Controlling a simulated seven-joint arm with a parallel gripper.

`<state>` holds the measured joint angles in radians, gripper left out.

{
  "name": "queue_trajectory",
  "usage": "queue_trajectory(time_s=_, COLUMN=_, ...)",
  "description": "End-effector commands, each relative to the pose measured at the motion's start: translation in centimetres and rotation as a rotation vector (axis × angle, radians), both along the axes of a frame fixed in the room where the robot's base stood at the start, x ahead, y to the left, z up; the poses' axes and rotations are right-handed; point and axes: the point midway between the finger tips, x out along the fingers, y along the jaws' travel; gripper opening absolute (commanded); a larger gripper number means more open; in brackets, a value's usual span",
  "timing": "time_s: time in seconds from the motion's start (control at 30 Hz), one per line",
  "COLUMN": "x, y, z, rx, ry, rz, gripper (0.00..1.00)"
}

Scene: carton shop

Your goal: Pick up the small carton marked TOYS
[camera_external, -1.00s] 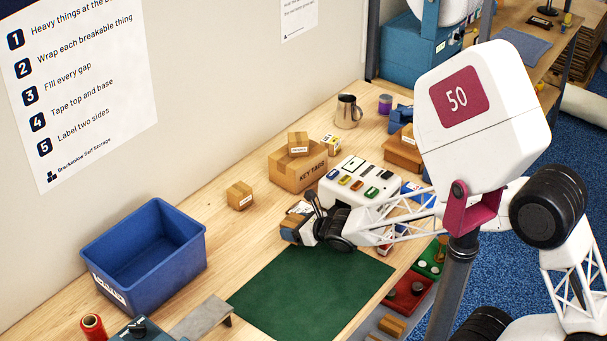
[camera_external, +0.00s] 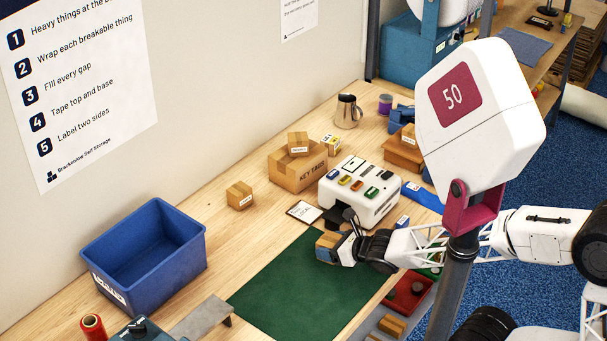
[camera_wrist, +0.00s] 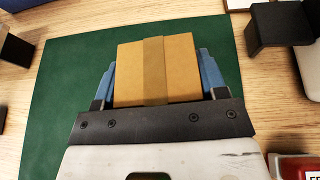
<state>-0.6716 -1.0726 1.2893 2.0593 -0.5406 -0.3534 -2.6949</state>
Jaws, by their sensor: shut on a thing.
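My gripper (camera_external: 341,247) is shut on a small brown carton (camera_external: 326,241) at the back right corner of the green mat. In the wrist view the carton (camera_wrist: 157,68) sits between the two blue fingers, with a tape strip down its middle. I cannot read any marking on this held carton, so I cannot tell if it says TOYS. I cannot tell whether it touches the mat. Another small carton (camera_external: 239,195) with a white label stands alone on the bench. A third small carton (camera_external: 298,144) stands on the larger KEY TAGS carton (camera_external: 290,172). Their labels are too small to read surely.
The green mat (camera_external: 290,300) is otherwise clear. A blue bin (camera_external: 150,262) stands at the left. A white machine with coloured buttons (camera_external: 375,205) stands just behind my gripper. A white card (camera_external: 304,212) lies near it. Red tray (camera_external: 408,295) sits at the front edge.

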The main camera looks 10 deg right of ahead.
Motion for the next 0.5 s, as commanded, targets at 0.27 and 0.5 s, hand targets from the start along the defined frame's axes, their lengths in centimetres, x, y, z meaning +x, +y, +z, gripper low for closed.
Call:
queue_trajectory(time_s=0.27, x=-0.87, y=-0.76, z=0.09, rx=0.000, ry=0.000, rz=0.000, gripper=0.42)
queue_trajectory(time_s=0.5, x=-0.92, y=-0.80, z=0.08, rx=0.000, ry=0.000, rz=0.000, gripper=0.42)
